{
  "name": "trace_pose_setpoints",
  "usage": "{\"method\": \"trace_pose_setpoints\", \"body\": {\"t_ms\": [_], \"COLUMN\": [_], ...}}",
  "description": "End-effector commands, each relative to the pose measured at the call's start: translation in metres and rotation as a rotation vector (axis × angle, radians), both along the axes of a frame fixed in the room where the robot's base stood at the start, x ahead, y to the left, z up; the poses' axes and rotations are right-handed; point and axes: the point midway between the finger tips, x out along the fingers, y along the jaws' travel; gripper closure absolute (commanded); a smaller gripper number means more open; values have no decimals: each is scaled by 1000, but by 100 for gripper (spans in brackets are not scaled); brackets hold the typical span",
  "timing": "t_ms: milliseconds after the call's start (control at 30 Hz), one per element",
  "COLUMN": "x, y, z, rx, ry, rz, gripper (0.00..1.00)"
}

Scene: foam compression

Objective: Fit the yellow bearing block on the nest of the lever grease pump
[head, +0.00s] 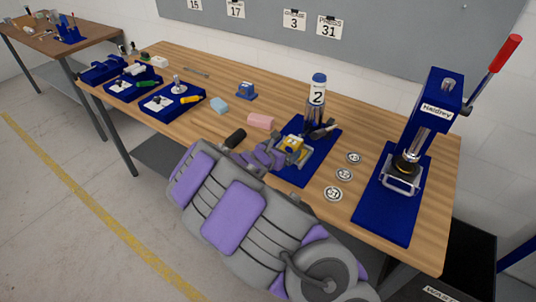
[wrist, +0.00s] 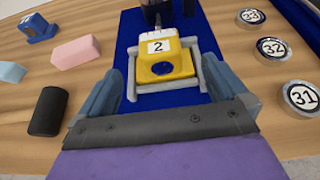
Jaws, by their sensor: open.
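The yellow bearing block (wrist: 166,62), with a white label "2" on top and a dark round hole in its front, sits within a grey frame, the nest (wrist: 133,87), on a blue base plate. In the head view the block (head: 295,146) is in front of the pump (head: 317,100), which has a blue cap and a "2" label. My gripper (wrist: 160,95) is open, its blue-grey fingers left and right of the nest, apart from the block. In the head view my arm partly hides this area. Whether the block is fully down in the nest, I cannot tell.
A blue press (head: 432,110) with a red-tipped lever stands at the right. Numbered discs (head: 344,175) lie between. A pink block (head: 261,121), a light-blue block (head: 219,105) and blue trays (head: 172,101) are at the left. A black cylinder (wrist: 48,110) is left of my gripper.

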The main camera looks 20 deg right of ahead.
Motion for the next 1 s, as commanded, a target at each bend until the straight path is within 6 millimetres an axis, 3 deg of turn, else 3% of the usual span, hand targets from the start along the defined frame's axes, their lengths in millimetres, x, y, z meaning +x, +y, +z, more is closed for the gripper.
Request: {"method": "trace_pose_setpoints", "body": {"t_ms": [200, 500, 1000], "x": [-23, -48, -57], "y": [33, 65, 75], "z": [18, 34, 38], "rx": [0, 3, 3], "ry": [0, -1, 1], "rz": [4, 3, 1], "gripper": [0, 0, 0]}}
